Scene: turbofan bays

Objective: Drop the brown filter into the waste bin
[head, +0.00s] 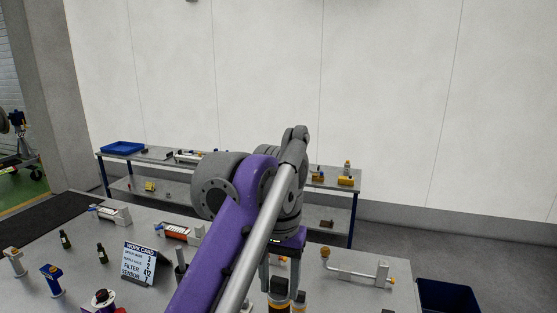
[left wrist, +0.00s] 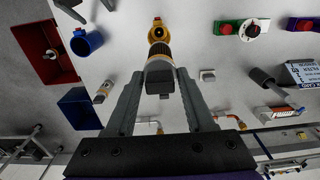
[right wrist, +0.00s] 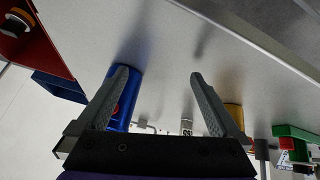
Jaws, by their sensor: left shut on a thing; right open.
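My left gripper (head: 281,280) is shut on a part with a dark cap and a brown striped body, seemingly the brown filter (left wrist: 159,50). In the left wrist view it lines up with a yellow housing (left wrist: 157,33); I cannot tell whether it is clear of it. In the head view my arm hides most of it. A red bin (left wrist: 43,62) and a dark blue bin (left wrist: 78,110) show in the left wrist view; no label shows which is for waste. The blue bin also stands at the head view's lower right (head: 447,297). My right gripper (right wrist: 158,85) is open and empty.
A blue cylinder (left wrist: 87,42) stands on the grey bench near the bins. A work card (head: 138,263), pipe fitting (head: 357,268), bottles and valve parts occupy the bench. A rear bench carries a blue tray (head: 122,147).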

